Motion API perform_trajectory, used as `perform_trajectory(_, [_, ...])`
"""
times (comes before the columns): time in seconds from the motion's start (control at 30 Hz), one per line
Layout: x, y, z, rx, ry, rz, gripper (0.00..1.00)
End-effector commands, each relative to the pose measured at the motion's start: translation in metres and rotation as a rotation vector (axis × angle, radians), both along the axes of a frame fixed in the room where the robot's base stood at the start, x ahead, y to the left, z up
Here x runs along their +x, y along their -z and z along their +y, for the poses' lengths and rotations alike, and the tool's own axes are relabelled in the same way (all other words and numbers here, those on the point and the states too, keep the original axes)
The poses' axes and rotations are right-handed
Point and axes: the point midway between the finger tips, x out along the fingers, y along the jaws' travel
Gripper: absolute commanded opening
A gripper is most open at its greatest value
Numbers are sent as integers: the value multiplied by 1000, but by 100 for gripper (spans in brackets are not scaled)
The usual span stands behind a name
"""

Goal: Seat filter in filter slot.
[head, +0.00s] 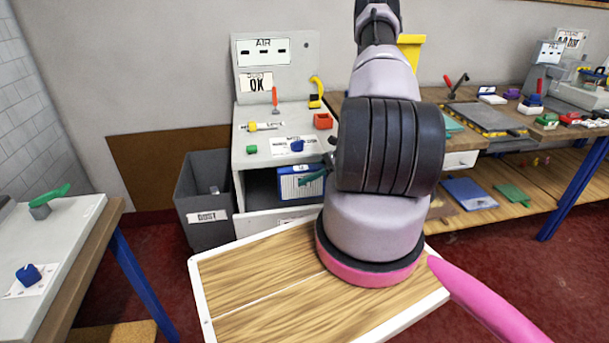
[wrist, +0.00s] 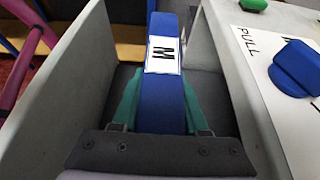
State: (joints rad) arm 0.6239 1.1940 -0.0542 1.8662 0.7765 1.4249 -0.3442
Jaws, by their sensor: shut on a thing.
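The filter (head: 298,186) is a blue-framed block with a pale ribbed face. In the head view it stands at the dark front opening of the grey cabinet (head: 240,150). In the wrist view the filter (wrist: 165,90) shows its blue edge with a white label marked M. My gripper (head: 316,180) is shut on it, with green fingers on both sides in the wrist view (wrist: 158,95). The filter slot is not clearly visible; I cannot tell how deep the filter sits or whether it touches the slot.
A grey panel (wrist: 70,85) stands left of the filter in the wrist view; the cabinet top with a blue knob (wrist: 297,68) is at right. A dark bin (head: 205,178) stands left of the cabinet. A wooden tray top (head: 265,280) is in front. A workbench (head: 590,165) stands right.

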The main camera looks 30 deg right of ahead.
Motion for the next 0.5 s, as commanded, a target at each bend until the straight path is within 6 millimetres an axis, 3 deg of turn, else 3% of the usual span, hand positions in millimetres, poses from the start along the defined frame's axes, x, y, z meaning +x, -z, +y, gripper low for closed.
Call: perform_trajectory(0.5, [0,44,0,1,0,-1,0])
